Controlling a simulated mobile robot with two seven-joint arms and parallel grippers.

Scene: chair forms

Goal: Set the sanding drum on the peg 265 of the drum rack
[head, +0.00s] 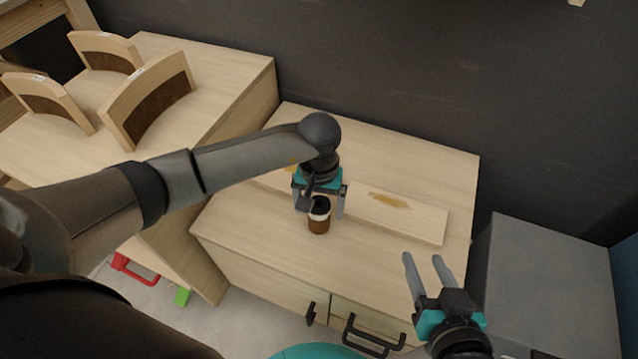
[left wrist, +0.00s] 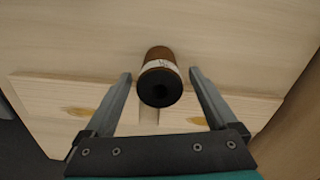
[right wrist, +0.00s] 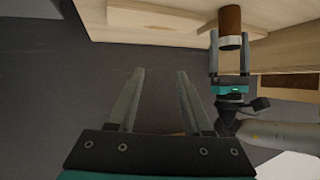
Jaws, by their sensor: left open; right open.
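The sanding drum (head: 318,224) is a small brown cylinder with a white band and black top. It stands upright on the wooden cabinet top, in front of a pale board. My left gripper (head: 321,211) is open above it; in the left wrist view the drum (left wrist: 160,78) shows between the open fingers (left wrist: 159,74), with gaps on both sides. The drum (right wrist: 230,22) also shows in the right wrist view. My right gripper (head: 422,258) is open and empty over the cabinet's front right. I cannot make out the drum rack or a peg numbered 265.
The pale board (head: 428,222) with yellowish stains lies behind the drum. Several curved chair backs (head: 150,98) stand on the left bench (head: 225,85). A grey box (head: 545,270) stands at the right. The cabinet front has dark handles (head: 372,340).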

